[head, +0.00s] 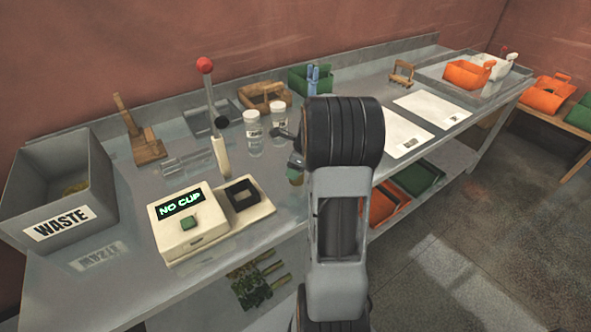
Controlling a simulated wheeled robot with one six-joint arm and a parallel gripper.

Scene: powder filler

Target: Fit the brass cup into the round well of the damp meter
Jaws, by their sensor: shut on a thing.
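The damp meter (183,228) is a cream box near the front edge of the bench, left of centre. Its dark display reads "NO CUP" in green, above a green button. On its right part is a dark, squarish block or recess (241,194); I cannot make out a round well. My gripper (296,166) is right of the meter, mostly hidden behind my arm. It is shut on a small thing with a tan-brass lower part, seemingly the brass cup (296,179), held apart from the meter. Its fingertips are not clear.
A grey WASTE bin (62,190) stands at the left. A red-knobbed lever (213,110) rises behind the meter. Two clear jars (253,133) stand right of the lever. The bench strip left of the meter is clear.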

